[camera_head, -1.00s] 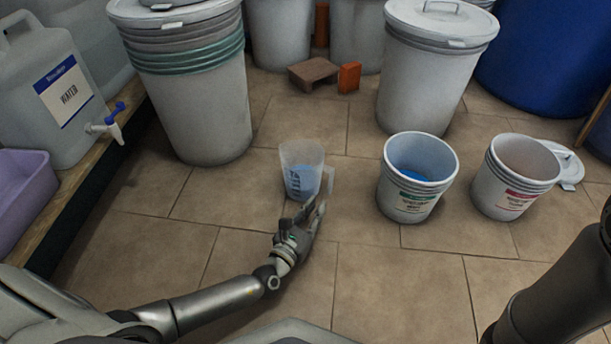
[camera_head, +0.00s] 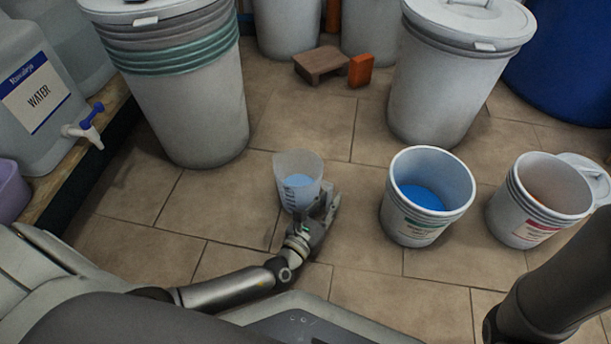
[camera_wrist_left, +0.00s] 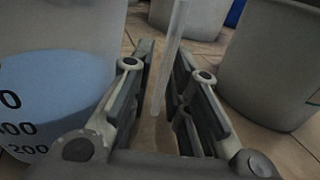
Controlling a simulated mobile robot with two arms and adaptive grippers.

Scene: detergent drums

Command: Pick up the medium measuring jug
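The measuring jug (camera_head: 294,197) is clear with dark graduation marks and holds pale blue liquid. It stands upright on the tiled floor. Its body fills the left of the left wrist view (camera_wrist_left: 50,95), with large numbers on it. My left gripper (camera_head: 330,200) is at the jug's right side, low near the floor. In the left wrist view its two fingers (camera_wrist_left: 165,90) are apart, with the jug's clear upright handle (camera_wrist_left: 171,50) between them and gaps visible beside it. My right gripper is out of view.
An open bucket with blue contents (camera_head: 415,222) stands right of the jug, and another bucket (camera_head: 528,226) stands further right. Large drums (camera_head: 195,115) (camera_head: 440,95) stand behind. Floor before the jug is clear.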

